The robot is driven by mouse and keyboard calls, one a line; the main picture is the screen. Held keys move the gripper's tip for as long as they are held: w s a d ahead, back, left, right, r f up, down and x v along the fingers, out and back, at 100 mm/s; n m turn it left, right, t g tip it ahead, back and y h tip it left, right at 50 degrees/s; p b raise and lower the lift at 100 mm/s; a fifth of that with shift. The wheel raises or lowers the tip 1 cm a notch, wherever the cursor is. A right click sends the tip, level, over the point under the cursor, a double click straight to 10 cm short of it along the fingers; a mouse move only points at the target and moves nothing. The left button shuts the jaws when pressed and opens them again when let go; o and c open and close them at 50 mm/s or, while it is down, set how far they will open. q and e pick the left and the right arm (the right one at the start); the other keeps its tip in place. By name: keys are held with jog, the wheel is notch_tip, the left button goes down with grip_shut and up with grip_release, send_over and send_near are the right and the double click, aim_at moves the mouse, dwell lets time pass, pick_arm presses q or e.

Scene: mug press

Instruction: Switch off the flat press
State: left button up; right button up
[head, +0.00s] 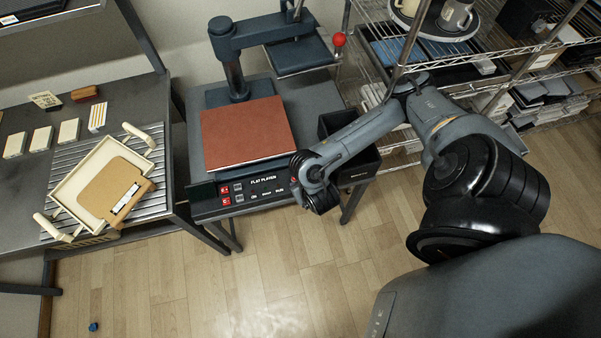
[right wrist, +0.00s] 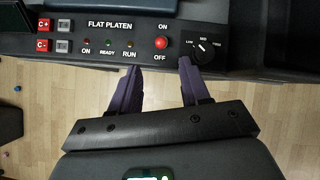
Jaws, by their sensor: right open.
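The flat press (head: 218,140) stands at centre in the head view, with a red-brown pad (head: 245,130) on its bed. Its front panel (head: 255,190) is labelled FLAT PLATEN. In the right wrist view, a red switch knob (right wrist: 161,42) sits between the words ON and OFF; I cannot tell which way it is set. My right gripper (right wrist: 159,68) is open and empty, its two dark fingers just in front of the panel, one toward each side of the knob. In the head view, my wrist hides that part of the panel. My left gripper is not in view.
A black dial (right wrist: 205,50) is close to the right finger. Indicator lamps (right wrist: 108,41) and red buttons (right wrist: 43,45) lie further left on the panel. A side table with a cream tray (head: 80,185) is at left, a wire shelf (head: 400,70) at right. Open floor lies in front.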

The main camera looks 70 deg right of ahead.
jog(key=shift+s+a+r+p, duration=0.25)
jog(key=shift+s+r+p, duration=0.05)
jog(key=shift+r+p, duration=0.25)
jog(key=s+a+f+g+y, duration=0.2)
jog(key=s+a+f, duration=0.3)
jog(key=s+a, duration=0.35)
jog(key=a+r+m+y, duration=0.2)
jog(key=a+m, duration=0.2)
jog(key=a, duration=0.4)
jog(key=a+r+m+y, duration=0.2)
jog(key=a+m, duration=0.2)
jog(key=a, duration=0.3)
jog(key=w+d+r+m, duration=0.6)
jog(key=d+m, duration=0.4)
jog(key=m, duration=0.8)
jog(key=shift+w+r+m+h, duration=0.4)
jog(key=shift+r, duration=0.2)
